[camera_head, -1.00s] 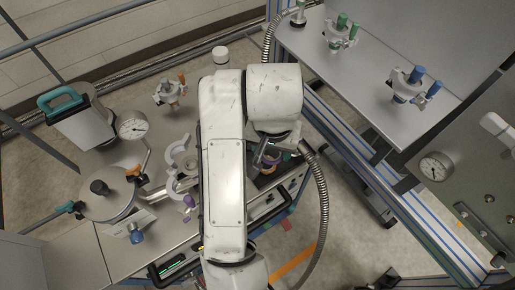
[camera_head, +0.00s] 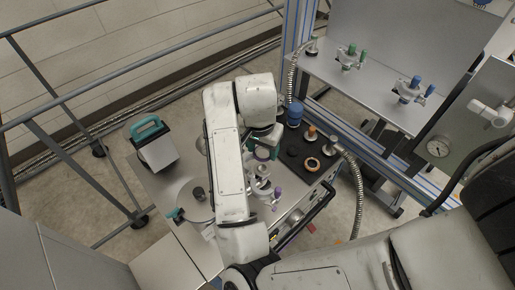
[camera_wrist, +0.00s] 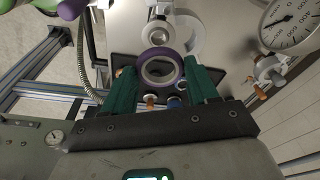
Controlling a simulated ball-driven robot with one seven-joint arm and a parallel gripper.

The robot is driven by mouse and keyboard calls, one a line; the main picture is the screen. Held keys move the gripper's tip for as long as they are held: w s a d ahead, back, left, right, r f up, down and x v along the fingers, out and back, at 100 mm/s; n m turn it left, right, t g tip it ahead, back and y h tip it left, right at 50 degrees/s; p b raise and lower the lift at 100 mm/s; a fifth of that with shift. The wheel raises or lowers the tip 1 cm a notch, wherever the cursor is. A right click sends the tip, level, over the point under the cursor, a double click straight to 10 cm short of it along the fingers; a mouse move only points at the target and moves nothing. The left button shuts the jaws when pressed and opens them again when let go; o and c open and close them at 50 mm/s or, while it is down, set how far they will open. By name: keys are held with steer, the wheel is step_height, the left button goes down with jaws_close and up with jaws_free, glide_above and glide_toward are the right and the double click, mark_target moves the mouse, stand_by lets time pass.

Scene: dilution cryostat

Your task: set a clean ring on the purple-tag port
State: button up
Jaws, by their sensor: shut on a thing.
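My gripper (camera_wrist: 160,76) has green fingers and is shut on a purple-rimmed ring (camera_wrist: 160,52), seen from above in the wrist view. In the head view my gripper (camera_head: 263,152) is over the cart, partly hidden by my arm, and the ring cannot be made out there. The purple tag (camera_head: 278,192) stands beside pale metal port fittings (camera_head: 262,187) on the cart, just nearer than my gripper. In the wrist view a purple knob (camera_wrist: 71,8) shows at the top left, and pale round fittings (camera_wrist: 185,38) lie beyond the held ring.
A teal-handled case (camera_head: 152,145) stands at the left. A hose (camera_head: 355,190) runs at the right. Green- and blue-tagged fittings stand on a rear shelf (camera_head: 375,75).

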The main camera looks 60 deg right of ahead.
steer(key=shift+f+b, duration=2.15)
steer(key=shift+f, duration=0.8)
steer(key=shift+f+b, duration=0.6)
steer(key=shift+b, duration=0.1)
steer(key=o, duration=1.1)
steer(key=r, duration=0.3)
steer(key=a+r+p, duration=0.1)
steer(key=r, duration=0.6)
steer(key=shift+a+r+p, duration=0.3)
steer(key=shift+r+p, duration=0.1)
step_height(320, 180, up, 7)
steer(key=p, duration=0.7)
glide_above(263, 167)
steer(key=a, duration=0.2)
steer(key=shift+s, duration=0.1)
